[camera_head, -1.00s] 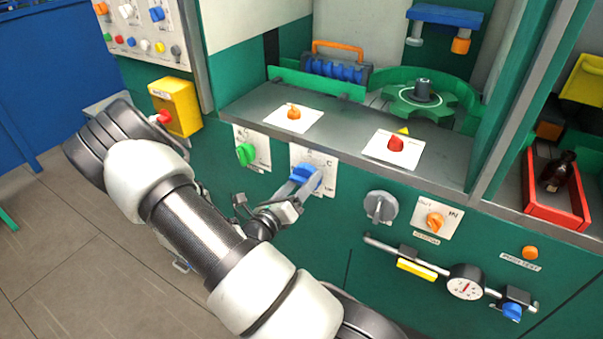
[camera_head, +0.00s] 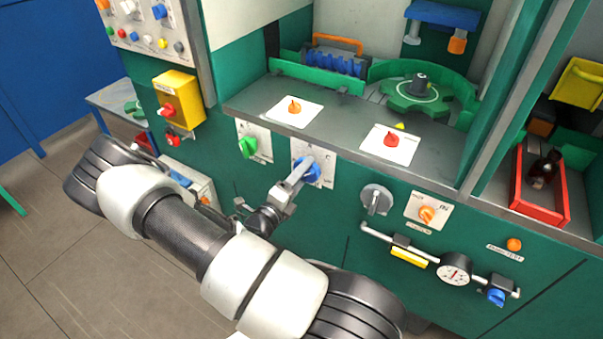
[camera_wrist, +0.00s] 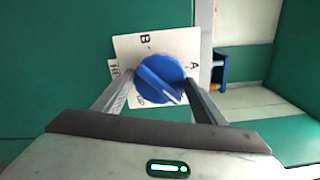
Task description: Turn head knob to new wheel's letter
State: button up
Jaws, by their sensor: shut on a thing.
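The blue head knob (camera_head: 313,174) sits on a white letter plate (camera_head: 328,161) on the green front panel. In the wrist view the blue knob (camera_wrist: 158,74) lies between the two fingers of my gripper (camera_wrist: 161,88), which is shut on it. A white pointer line on the knob faces the lower right. The letters B, at upper left, and A, at right, show on the plate (camera_wrist: 182,43); the rest is partly hidden. In the head view my gripper (camera_head: 299,176) reaches the knob from the lower left. The green star wheel (camera_head: 437,105) lies on the machine bed.
A green knob (camera_head: 248,147) is left of the blue one; a grey knob (camera_head: 376,199) and an orange knob (camera_head: 427,214) are right. Orange (camera_head: 295,107) and red (camera_head: 391,139) knobs sit on the ledge above. A red tray (camera_head: 519,190) holds a dark bottle.

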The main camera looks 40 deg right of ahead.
dwell(0.4)
jog(key=o, duration=1)
jog(key=shift+o, duration=0.2)
jog(key=shift+a, duration=0.1)
jog(key=v, duration=1.7)
jog(key=shift+s+a, duration=0.1)
jog(key=shift+s, duration=0.05)
